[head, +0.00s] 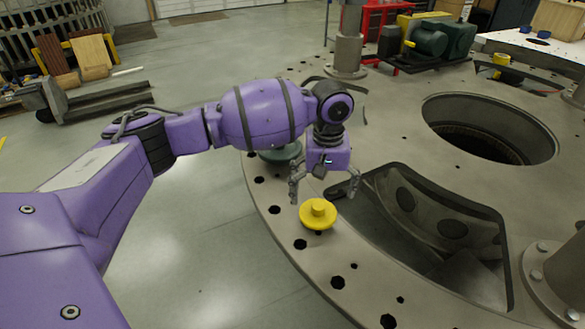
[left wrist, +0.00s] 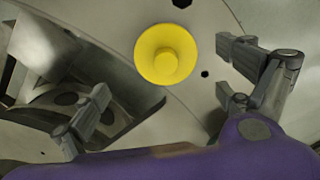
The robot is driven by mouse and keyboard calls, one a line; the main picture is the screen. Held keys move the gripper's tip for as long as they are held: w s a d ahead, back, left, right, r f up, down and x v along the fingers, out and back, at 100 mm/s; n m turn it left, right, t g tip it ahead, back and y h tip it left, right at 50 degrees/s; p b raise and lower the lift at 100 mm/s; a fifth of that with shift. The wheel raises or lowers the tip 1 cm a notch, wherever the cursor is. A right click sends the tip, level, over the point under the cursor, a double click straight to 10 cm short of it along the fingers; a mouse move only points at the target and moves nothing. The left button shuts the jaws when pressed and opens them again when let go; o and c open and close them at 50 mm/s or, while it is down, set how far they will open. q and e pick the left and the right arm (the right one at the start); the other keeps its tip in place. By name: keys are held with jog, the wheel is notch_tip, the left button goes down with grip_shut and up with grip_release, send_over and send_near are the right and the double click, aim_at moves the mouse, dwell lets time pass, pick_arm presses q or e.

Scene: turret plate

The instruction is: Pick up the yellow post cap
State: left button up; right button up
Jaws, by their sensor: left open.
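The yellow post cap (head: 318,215) is a round disc with a short knob on top. It sits on the rim of the grey turret plate (head: 345,290), between dark bolt holes and beside a large cutout. It also shows in the left wrist view (left wrist: 167,54), above and between the fingers. My left gripper (head: 325,192) is open and empty, pointing down just above the cap. Its fingers also show spread apart in the left wrist view (left wrist: 165,95). They do not appear to touch the cap. My right gripper is not in view.
A dark green round piece (head: 281,153) sits on the rim behind my left wrist. A large cutout (head: 420,225) opens right of the cap, and a round hole (head: 487,127) lies farther back. Grey posts (head: 347,50) rise from the plate. Open floor lies left of the rim.

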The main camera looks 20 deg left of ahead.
aim_at(319, 206)
pick_arm(q)
jog(key=f, duration=0.3)
jog(key=shift+s+a+f, duration=0.1)
jog(key=shift+s+f, duration=0.1)
jog(key=f, duration=0.2)
jog(key=shift+a+f, duration=0.2)
jog(key=shift+f, duration=0.15)
jog(key=shift+w+f, duration=0.15)
jog(key=shift+f, duration=0.5)
jog(key=c, duration=1.4)
jog(key=shift+o, duration=0.2)
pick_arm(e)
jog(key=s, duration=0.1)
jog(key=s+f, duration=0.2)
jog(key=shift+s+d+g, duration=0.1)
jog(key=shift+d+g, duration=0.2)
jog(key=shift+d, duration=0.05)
pick_arm(q)
jog(key=shift+r, duration=0.15)
